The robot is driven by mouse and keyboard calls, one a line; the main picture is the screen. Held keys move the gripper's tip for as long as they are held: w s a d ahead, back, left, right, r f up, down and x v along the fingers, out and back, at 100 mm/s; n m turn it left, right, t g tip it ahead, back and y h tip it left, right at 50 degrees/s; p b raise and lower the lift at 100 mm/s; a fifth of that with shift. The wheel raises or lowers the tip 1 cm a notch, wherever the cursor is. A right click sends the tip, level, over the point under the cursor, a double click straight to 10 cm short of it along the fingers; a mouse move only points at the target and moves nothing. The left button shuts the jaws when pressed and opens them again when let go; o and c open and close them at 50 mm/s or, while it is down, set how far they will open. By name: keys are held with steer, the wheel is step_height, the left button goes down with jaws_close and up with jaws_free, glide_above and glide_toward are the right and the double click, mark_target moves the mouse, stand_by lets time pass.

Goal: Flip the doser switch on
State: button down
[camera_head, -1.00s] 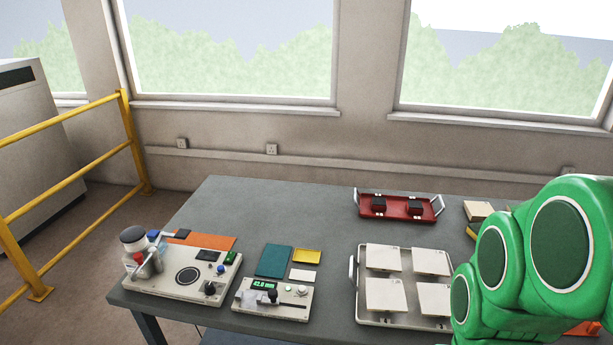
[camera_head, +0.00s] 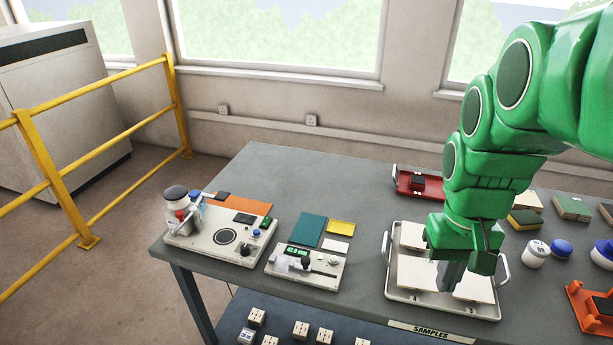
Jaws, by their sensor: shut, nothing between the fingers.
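A beige bench unit (camera_head: 222,238) stands at the table's left front. It carries a white bottle with a dark cap (camera_head: 177,198), a round dark plate, a dark panel, a small green part (camera_head: 257,232) and blue and black knobs. A smaller beige unit (camera_head: 306,268) to its right has a lit green display (camera_head: 297,252) and a dark knob. No label names either one as the doser, and I cannot tell a switch position. My gripper (camera_head: 452,282) is shut and empty, pointing down over the tile tray, well right of both units. My arm hides part of the tray.
The white-tile tray (camera_head: 387,272) has raised handles. A red tray (camera_head: 403,189) lies behind it. Jars (camera_head: 537,255), an orange holder (camera_head: 590,304) and tile stacks stand to the right. Green (camera_head: 308,229) and yellow (camera_head: 341,227) pads lie flat behind the smaller unit. The table's back middle is clear.

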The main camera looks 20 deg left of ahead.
steer(key=w+a+r+n, duration=0.1)
steer(key=w+a+n, duration=0.2)
steer(key=w+a, duration=0.5)
steer(key=n+t, duration=0.3)
steer(key=n, duration=0.9)
glide_above(267, 218)
steer(key=s, duration=0.2)
step_height(267, 218, down, 9)
steer(key=shift+s+r, duration=0.2)
steer(key=shift+f, duration=0.1)
steer(key=f, duration=0.4)
steer(key=w+f, duration=0.1)
steer(key=f, duration=0.4)
steer(key=w+f, duration=0.1)
steer(key=f, duration=0.3)
steer(key=shift+f, duration=0.35)
steer(key=shift+a+g, duration=0.1)
steer(key=shift+g, duration=0.2)
